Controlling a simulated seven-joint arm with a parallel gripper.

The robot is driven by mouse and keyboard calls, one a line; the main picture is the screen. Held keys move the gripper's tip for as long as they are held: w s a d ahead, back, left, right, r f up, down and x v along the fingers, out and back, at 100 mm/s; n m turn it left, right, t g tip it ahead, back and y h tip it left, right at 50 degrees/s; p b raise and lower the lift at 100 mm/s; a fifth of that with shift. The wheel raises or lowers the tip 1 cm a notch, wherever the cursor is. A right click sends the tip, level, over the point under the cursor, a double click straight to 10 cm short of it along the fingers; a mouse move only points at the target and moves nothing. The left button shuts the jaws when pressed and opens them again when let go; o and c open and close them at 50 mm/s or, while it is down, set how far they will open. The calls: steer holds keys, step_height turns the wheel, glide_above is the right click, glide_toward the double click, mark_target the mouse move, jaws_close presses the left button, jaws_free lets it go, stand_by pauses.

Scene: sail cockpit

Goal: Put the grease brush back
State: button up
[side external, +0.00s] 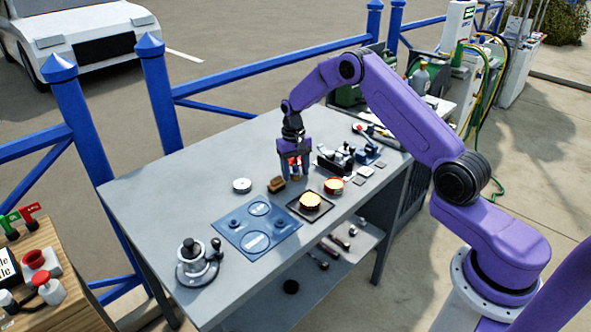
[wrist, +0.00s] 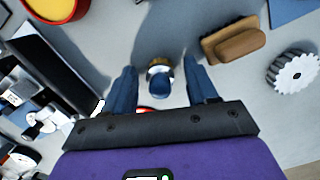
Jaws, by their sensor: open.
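My gripper (side external: 295,174) points down over the grey workbench with its jaws apart. In the wrist view, its blue fingers (wrist: 161,68) stand on either side of a small upright round thing (wrist: 160,82) with a dark blue top and a pale and brown part; I cannot tell whether they touch it. Some red shows between the fingers in the side view. I cannot tell whether this is the grease brush. A brown block with a raised top (wrist: 235,40), perhaps a brush, lies beside the fingers; it also shows in the side view (side external: 276,184).
A toothed silver disc (side external: 242,185) lies left of the brown block. A blue mat (side external: 270,241) with ring outlines lies in front. A dark square tray (side external: 323,211) holds a gold disc, near a red-rimmed dish (side external: 341,190). A metal device (side external: 197,262) stands near the front-left corner.

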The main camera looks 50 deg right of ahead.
step_height(320, 180, up, 12)
steer(key=w, duration=0.1)
steer(key=shift+r, duration=0.2)
steer(key=s+a+r+n, duration=0.4)
steer(key=s+a, duration=0.4)
steer(key=s, duration=0.1)
steer(key=s+a+r+n, duration=0.4)
steer(key=s+a, duration=0.5)
steer(key=s, duration=0.1)
steer(key=s+d+f+n, duration=0.1)
steer(key=s+n, duration=0.3)
steer(key=s, duration=0.8)
steer(key=s+d+n+t, duration=0.1)
steer(key=s+d+n, duration=0.2)
steer(key=s, duration=0.9)
steer(key=shift+f+n, duration=0.4)
steer(key=shift+n, duration=0.3)
